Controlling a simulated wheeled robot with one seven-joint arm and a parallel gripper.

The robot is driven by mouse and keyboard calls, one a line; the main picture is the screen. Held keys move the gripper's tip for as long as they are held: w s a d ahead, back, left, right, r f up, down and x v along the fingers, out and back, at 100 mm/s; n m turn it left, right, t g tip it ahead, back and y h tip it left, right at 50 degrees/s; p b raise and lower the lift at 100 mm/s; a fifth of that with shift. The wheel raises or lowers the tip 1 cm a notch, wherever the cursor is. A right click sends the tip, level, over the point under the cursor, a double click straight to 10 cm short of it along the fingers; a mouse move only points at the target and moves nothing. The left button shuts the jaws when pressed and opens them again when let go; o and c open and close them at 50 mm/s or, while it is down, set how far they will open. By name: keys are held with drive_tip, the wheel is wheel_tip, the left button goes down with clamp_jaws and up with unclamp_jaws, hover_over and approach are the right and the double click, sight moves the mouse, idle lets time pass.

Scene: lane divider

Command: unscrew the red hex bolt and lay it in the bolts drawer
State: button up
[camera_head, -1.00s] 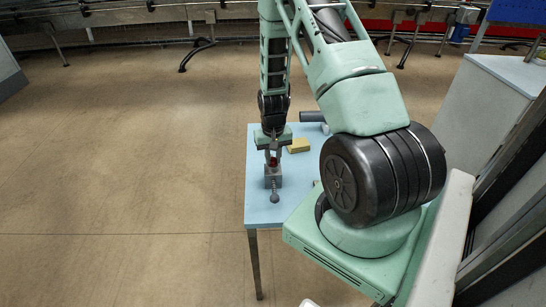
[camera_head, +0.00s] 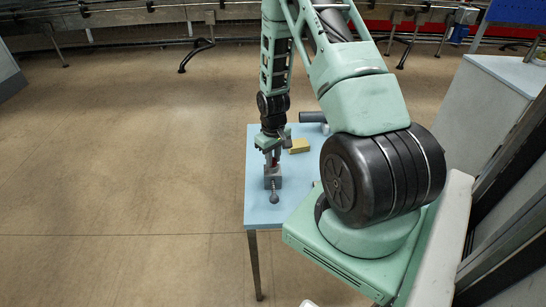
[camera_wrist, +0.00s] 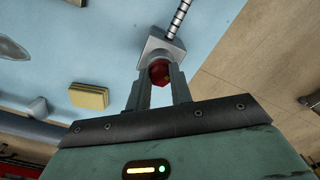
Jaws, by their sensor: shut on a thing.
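The red hex bolt (camera_wrist: 160,72) sits between the two fingers of my gripper (camera_wrist: 161,92) in the wrist view. The fingers are shut on its head. The bolt is at the grey block (camera_wrist: 154,50), which has a threaded rod (camera_wrist: 178,18) sticking out of one side. Whether the bolt's shank is still in the block is hidden. I cannot make out a bolts drawer in either view.
The block stands on a small light blue table (camera_head: 256,212). A yellow pad (camera_head: 299,146) and a dark grey cylinder (camera_head: 312,117) lie behind and to the right of it. A grey cabinet (camera_head: 487,110) stands at the right. The floor left of the table is clear.

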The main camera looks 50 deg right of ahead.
drive_tip(key=shift+n, duration=0.9)
drive_tip(key=shift+s+d+n+p, duration=0.1)
drive_tip(key=shift+n+p, duration=0.35)
drive_tip(key=shift+n, duration=1.25)
drive_tip(key=o, duration=0.5)
drive_tip(key=shift+m, duration=0.9)
